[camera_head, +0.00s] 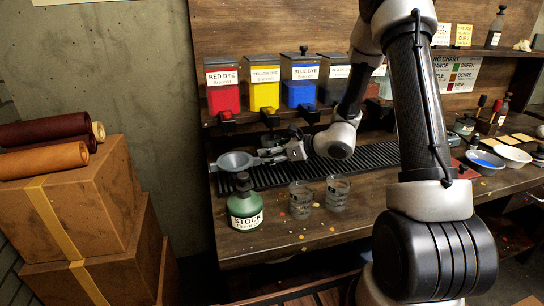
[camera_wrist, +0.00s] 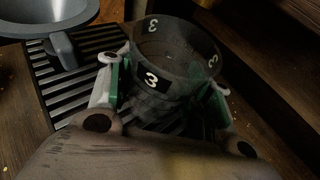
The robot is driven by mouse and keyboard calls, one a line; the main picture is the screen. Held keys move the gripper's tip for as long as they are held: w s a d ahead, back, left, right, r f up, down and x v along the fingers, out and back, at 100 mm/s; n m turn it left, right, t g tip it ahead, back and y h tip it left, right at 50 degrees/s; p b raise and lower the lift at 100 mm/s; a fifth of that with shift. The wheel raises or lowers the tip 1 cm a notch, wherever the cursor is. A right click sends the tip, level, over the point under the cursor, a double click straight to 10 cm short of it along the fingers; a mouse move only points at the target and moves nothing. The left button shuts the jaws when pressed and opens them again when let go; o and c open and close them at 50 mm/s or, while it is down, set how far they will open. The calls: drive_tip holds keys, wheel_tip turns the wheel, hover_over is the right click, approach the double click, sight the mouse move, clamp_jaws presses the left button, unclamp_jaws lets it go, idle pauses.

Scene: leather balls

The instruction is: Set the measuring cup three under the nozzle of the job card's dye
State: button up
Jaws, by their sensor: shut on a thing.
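A clear measuring cup marked 3 (camera_wrist: 152,80) is between the two fingers of my gripper (camera_wrist: 162,84), which is shut on it, in the wrist view. The cup is over or on the slatted drip grate (camera_wrist: 58,97); whether it touches is unclear. In the head view my gripper (camera_head: 272,152) is at the grate's left end, near the red and yellow dispensers; the cup is hard to make out there. The red (camera_head: 223,97), yellow (camera_head: 264,94) and blue (camera_head: 300,93) dye tanks stand on a shelf with nozzles below; a black one is partly hidden. The job card (camera_head: 463,35) is too small to read surely.
A grey funnel (camera_head: 236,161) is just left of my gripper, above the green stock bottle (camera_head: 244,207). Two clear cups (camera_head: 301,199) (camera_head: 337,193) stand on the bench in front of the grate. Bowls (camera_head: 485,162) stand at the right.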

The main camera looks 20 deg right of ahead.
drive_tip(key=shift+d+f, duration=0.1)
drive_tip(key=shift+f, duration=0.65)
drive_tip(key=shift+f, duration=0.2)
drive_tip(key=o, duration=1.1)
drive_tip(key=shift+c, duration=0.2)
